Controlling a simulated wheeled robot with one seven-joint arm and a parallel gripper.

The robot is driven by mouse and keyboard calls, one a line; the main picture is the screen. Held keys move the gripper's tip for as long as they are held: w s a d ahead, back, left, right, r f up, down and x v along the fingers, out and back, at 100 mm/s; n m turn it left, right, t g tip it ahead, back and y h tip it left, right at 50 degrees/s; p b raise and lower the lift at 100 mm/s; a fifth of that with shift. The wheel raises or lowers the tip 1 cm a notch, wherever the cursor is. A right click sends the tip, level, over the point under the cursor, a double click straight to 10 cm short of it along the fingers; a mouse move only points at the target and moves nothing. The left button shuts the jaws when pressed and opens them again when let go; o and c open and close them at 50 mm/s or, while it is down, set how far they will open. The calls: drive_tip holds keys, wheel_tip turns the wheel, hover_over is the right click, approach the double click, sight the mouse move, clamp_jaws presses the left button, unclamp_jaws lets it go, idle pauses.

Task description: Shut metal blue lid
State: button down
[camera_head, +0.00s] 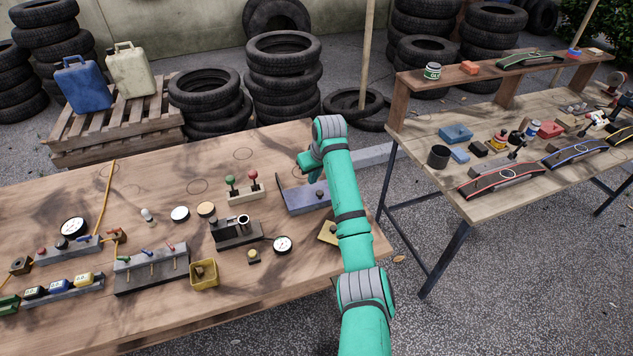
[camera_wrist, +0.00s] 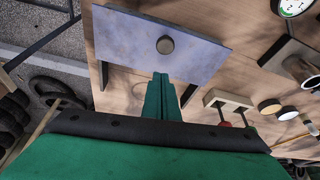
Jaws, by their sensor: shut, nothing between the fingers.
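The metal blue lid (camera_head: 303,200) is a flat blue-grey plate with a dark round knob, on the wooden table beside my forearm in the head view. It fills the upper middle of the wrist view (camera_wrist: 130,38), its knob (camera_wrist: 165,44) facing the camera. Narrow dark side pieces show at its lower edge there. The lid looks tilted; its exact angle is hard to tell. My gripper (camera_wrist: 160,76) is shut and empty, its tips by the plate's lower edge; I cannot tell if they touch. In the head view my gripper (camera_head: 312,170) is partly hidden by my arm.
A stand with red and green knobbed levers (camera_head: 243,190) is just left of the lid. A dark clamp-like fixture (camera_head: 235,232) and a dial gauge (camera_head: 283,244) are nearer. The table (camera_head: 150,200) has bare wood behind them. A second bench (camera_head: 470,200) stands to the right.

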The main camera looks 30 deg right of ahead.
drive_tip(key=w+v, duration=0.1)
drive_tip(key=v, duration=0.9)
drive_tip(key=shift+r, duration=0.2)
drive_tip(key=shift+s, duration=0.1)
